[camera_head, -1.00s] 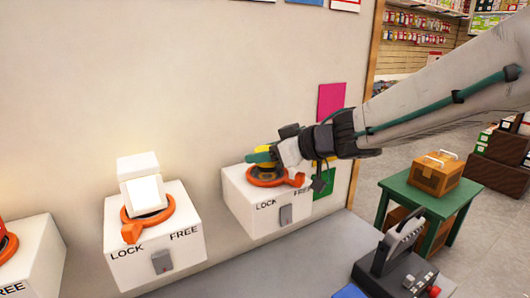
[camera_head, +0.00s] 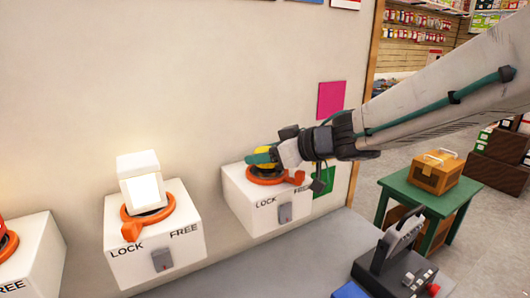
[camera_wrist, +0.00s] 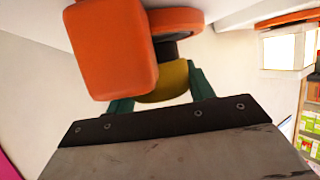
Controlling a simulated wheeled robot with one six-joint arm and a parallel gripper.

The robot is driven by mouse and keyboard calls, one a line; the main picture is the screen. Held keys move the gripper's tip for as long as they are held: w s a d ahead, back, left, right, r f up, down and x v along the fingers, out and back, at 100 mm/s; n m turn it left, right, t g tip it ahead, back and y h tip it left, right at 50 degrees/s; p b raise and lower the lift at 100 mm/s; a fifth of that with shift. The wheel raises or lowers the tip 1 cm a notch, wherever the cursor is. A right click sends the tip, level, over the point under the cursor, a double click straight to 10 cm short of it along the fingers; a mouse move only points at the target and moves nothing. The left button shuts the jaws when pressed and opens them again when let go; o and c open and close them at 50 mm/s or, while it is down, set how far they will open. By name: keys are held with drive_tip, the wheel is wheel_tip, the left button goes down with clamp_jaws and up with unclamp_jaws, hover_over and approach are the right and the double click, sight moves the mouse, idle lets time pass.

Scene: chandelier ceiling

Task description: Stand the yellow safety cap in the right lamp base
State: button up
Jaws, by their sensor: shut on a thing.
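The yellow safety cap (camera_head: 265,164) is between the fingers of my gripper (camera_head: 260,157) at the right lamp base (camera_head: 238,200), a white box with an orange ring (camera_head: 262,181) marked LOCK and FREE. The cap is over the dark middle of the ring. In the wrist view the cap (camera_wrist: 168,84) shows between the green fingers of my gripper (camera_wrist: 160,88), close to a dark part inside the orange ring (camera_wrist: 178,20). The ring's big orange lever (camera_wrist: 110,48) stands in front. Whether the cap is seated is hidden.
The middle lamp base (camera_head: 155,245) holds a lit white lamp (camera_head: 142,182). Another base (camera_head: 35,262) is at the left edge. A black device (camera_head: 395,268) stands on the counter, front right. A green stool (camera_head: 430,197) with an orange box is beyond. The wall is close behind.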

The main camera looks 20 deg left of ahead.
drive_tip(key=shift+f, duration=0.65)
drive_tip(key=o, duration=1)
drive_tip(key=shift+o, duration=0.2)
